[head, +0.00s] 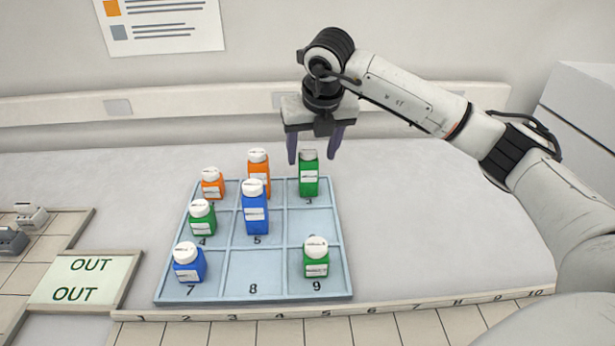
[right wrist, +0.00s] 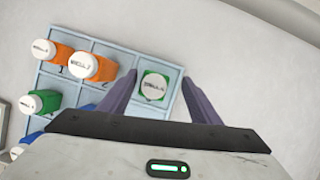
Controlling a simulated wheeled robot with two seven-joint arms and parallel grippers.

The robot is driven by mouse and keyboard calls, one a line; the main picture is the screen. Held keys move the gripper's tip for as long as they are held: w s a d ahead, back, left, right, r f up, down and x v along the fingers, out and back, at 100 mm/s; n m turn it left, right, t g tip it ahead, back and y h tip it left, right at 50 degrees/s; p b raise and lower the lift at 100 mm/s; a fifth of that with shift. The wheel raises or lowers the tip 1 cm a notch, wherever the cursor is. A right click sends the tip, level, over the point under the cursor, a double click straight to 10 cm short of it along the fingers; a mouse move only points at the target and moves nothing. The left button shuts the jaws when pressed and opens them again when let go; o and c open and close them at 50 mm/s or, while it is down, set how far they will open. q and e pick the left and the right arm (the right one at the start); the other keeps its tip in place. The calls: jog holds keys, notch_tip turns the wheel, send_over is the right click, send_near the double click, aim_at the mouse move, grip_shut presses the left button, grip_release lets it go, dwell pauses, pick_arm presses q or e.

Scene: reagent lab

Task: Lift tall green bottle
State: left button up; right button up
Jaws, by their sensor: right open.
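In the right wrist view the bottle's cap (right wrist: 153,87) lies between the two spread fingers (right wrist: 158,84). I cannot tell whether the fingers touch it. A shorter green bottle (head: 316,262) stands in compartment 9, and another (head: 202,220) in compartment 4. My left gripper is not in view.
Orange bottles (head: 212,186) (head: 258,172) fill the other back compartments. A tall blue bottle (head: 255,212) stands in compartment 5 and a short blue one (head: 189,265) in 7. Compartments 6 and 8 are empty. An OUT pad (head: 120,282) lies left of the tray. The bench right of the tray is clear.

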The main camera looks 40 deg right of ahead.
aim_at(307, 165)
jog(key=x, duration=0.2)
jog(key=p+x, duration=0.1)
jog(key=shift+a+f, duration=0.35)
jog(key=shift+f, duration=0.1)
jog(key=shift+w+d+f, duration=0.1)
jog(key=shift+w+f, duration=0.15)
jog(key=shift+f, duration=0.2)
jog(key=c, duration=1)
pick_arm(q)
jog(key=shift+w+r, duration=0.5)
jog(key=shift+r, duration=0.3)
pick_arm(e)
jog(key=shift+c, duration=1)
